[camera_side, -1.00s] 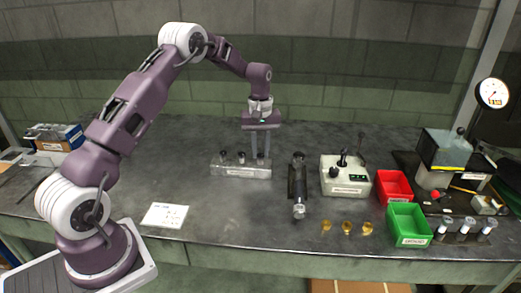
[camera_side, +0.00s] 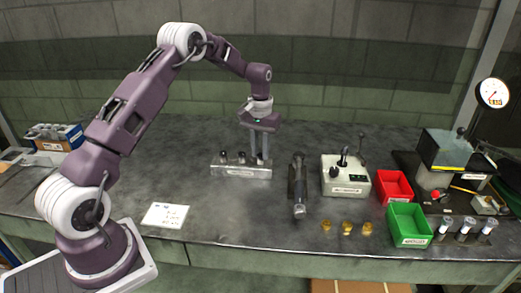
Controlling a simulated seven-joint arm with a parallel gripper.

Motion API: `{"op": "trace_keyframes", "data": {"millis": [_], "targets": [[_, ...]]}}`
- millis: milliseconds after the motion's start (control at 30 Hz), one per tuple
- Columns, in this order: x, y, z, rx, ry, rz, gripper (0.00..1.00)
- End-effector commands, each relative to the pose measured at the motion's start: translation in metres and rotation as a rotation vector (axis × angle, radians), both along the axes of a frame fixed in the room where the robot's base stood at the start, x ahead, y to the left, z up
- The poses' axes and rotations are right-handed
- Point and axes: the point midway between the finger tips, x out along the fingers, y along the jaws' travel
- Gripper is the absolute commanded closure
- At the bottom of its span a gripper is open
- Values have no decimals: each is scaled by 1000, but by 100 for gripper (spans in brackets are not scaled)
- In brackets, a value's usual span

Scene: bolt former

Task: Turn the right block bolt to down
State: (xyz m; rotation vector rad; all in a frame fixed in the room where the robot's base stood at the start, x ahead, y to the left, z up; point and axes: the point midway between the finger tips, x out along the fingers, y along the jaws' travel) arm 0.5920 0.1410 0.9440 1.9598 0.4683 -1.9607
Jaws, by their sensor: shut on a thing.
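The metal bolt block (camera_side: 240,171) sits on the bench left of centre, with several bolts along its top. The left bolt (camera_side: 223,157) and the middle bolt (camera_side: 241,157) stand as short dark heads. The right bolt is mostly hidden by the fingers. My gripper (camera_side: 259,157) points down over the right end of the block, its two long fingers shut on the right bolt. Which way that bolt is turned is too small to tell.
A dark cylindrical tool (camera_side: 298,180) lies right of the block. Beyond it stand a control box (camera_side: 345,185) with levers, a red bin (camera_side: 394,183) and a green bin (camera_side: 409,224). Brass pieces (camera_side: 346,228) stand near the front edge. A white card (camera_side: 165,215) lies front left.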

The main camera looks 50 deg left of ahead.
Motion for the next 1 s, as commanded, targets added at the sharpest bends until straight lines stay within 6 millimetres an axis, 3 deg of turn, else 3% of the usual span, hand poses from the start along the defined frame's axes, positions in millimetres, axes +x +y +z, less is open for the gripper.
{"op": "trace_keyframes", "data": {"millis": [567, 600, 667, 1000], "targets": [[0, 0, 1, 1, -2, -33, 100], [0, 0, 1, 1, -2, -33, 71], [0, 0, 1, 1, -2, -33, 59], [1, 0, 4, 1, -2, -33, 56]]}}
